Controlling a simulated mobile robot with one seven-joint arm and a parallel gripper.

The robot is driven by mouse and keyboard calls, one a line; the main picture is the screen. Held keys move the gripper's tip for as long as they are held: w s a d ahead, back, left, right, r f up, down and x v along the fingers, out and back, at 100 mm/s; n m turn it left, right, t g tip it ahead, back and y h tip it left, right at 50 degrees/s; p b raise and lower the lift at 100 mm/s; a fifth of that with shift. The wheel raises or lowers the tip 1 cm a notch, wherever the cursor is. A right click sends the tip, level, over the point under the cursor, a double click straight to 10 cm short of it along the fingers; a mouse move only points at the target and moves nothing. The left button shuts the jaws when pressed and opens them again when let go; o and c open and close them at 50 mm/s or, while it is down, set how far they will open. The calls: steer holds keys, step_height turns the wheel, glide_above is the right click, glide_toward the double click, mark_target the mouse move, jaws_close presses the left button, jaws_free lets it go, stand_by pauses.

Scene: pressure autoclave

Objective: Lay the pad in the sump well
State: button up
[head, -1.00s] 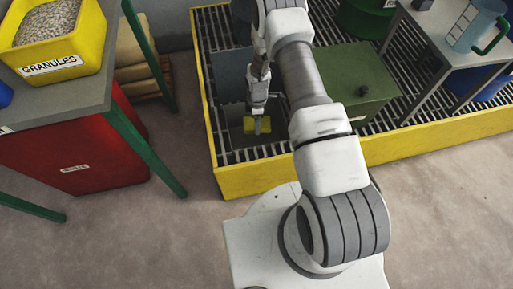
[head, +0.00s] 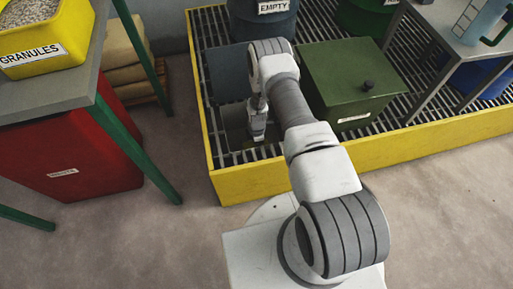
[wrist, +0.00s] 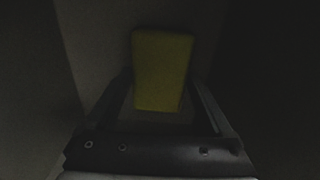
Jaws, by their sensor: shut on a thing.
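The pad (wrist: 162,65) is a yellow block between the two fingers of my gripper (wrist: 162,90) in the wrist view. My gripper is shut on it. Dark walls surround both in that view. In the head view my gripper (head: 257,136) points down into the sump well (head: 234,118), a dark square opening in the grating. Only a dim yellowish sliver of the pad shows there, low in the well. Whether the pad touches the well floor cannot be told.
A grey-blue panel (head: 228,72) stands behind the well. A green box (head: 352,82) sits right of it on the grating. The yellow bund wall (head: 400,150) runs along the front. A bench with a yellow granules bin (head: 45,45) and a red bin (head: 75,160) are left.

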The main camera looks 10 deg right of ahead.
steer(key=shift+f, duration=0.4)
steer(key=shift+f, duration=0.2)
steer(key=o, duration=1.1)
steer(key=shift+r, duration=0.1)
